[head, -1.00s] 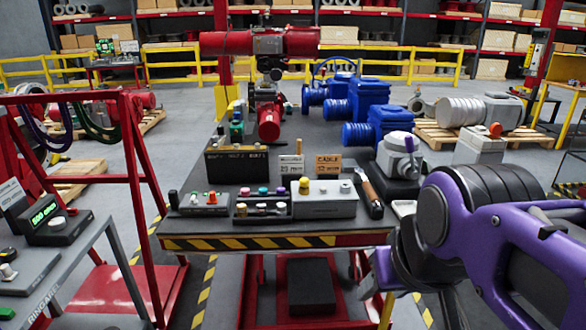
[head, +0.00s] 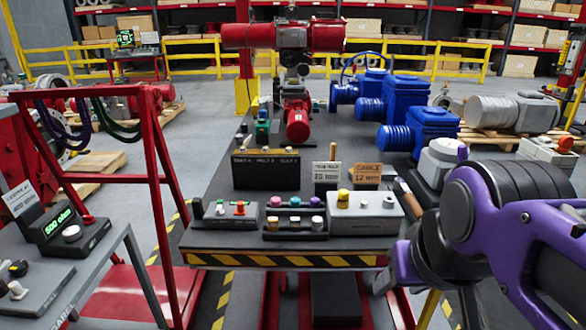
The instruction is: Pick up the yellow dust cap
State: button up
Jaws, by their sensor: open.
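The yellow dust cap (head: 343,198) is a small yellow cylinder standing upright on the left part of the top of a grey box (head: 370,222), near the front edge of the dark workbench in the head view. My purple and black arm fills the lower right of the view, to the right of the cap and apart from it. The jaws of my gripper cannot be made out, and nothing is seen touching the cap.
Left of the grey box is a dark rack (head: 295,228) with several coloured caps, then a small control box (head: 230,213). Behind stand a black labelled box (head: 266,170) and a cardboard "CABLE" sign (head: 366,174). A red frame (head: 155,180) stands left of the bench.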

aim_at(343, 193)
jog(key=i+j, duration=0.7)
jog(key=i, duration=0.25)
jog(key=l+u, duration=0.5)
jog(key=k+j+z, duration=0.35)
jog(key=j+z, duration=0.15)
jog(key=i, duration=0.3)
